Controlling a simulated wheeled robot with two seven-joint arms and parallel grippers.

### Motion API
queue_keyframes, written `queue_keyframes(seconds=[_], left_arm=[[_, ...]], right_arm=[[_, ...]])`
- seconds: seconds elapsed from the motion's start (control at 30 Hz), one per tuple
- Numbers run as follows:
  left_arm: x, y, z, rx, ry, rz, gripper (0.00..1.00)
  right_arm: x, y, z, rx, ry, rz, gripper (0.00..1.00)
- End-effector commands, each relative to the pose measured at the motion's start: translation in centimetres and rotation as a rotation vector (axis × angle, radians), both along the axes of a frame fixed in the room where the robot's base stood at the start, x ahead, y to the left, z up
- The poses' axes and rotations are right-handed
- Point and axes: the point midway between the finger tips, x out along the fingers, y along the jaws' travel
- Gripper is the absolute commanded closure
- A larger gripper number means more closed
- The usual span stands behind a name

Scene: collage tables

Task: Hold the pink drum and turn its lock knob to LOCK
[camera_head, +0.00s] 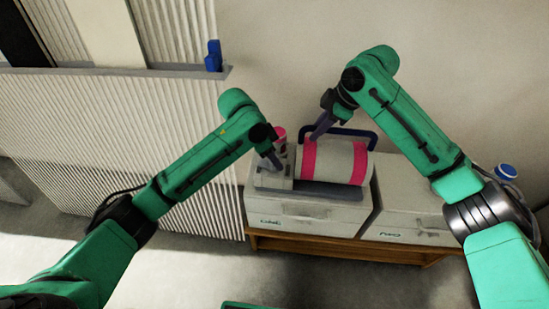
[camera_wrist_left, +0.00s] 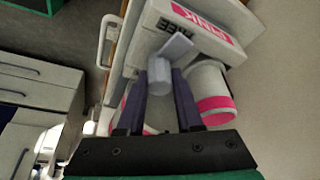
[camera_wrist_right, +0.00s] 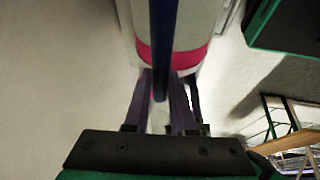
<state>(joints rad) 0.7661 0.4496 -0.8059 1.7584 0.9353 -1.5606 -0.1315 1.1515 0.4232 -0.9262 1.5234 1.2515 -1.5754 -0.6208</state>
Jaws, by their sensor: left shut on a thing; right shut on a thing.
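The pink drum (camera_head: 334,160) is a white cylinder with pink bands, lying on its side in a grey cradle on a white case. A blue bar handle (camera_head: 357,132) arches over it. My right gripper (camera_head: 316,134) is shut on this blue bar, which runs between its fingers in the right wrist view (camera_wrist_right: 160,60). My left gripper (camera_head: 275,163) is at the block left of the drum. In the left wrist view its fingers are shut on the grey lock knob (camera_wrist_left: 158,80). The knob's flat pointer (camera_wrist_left: 177,46) lies near a dark label that seems to read FREE, beside a PINK label.
A second white case (camera_head: 412,205) stands to the right on the low wooden table (camera_head: 345,247). A blue-capped item (camera_head: 505,171) is behind my right arm. The wall is close behind.

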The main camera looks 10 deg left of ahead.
Motion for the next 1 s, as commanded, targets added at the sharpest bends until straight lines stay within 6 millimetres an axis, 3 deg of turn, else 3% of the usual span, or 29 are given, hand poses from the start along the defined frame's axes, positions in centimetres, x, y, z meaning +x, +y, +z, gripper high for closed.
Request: queue_keyframes(seconds=[0.6, 1.0], left_arm=[[-0.19, 0.03, -0.22, 0.003, 0.010, -0.527, 1.00], [-0.22, 0.09, -0.24, 0.003, 0.010, -0.676, 1.00]], right_arm=[[0.15, -0.04, 0.14, 0.002, -0.005, -0.005, 1.00], [0.16, -0.05, 0.18, 0.002, -0.005, -0.005, 1.00]])
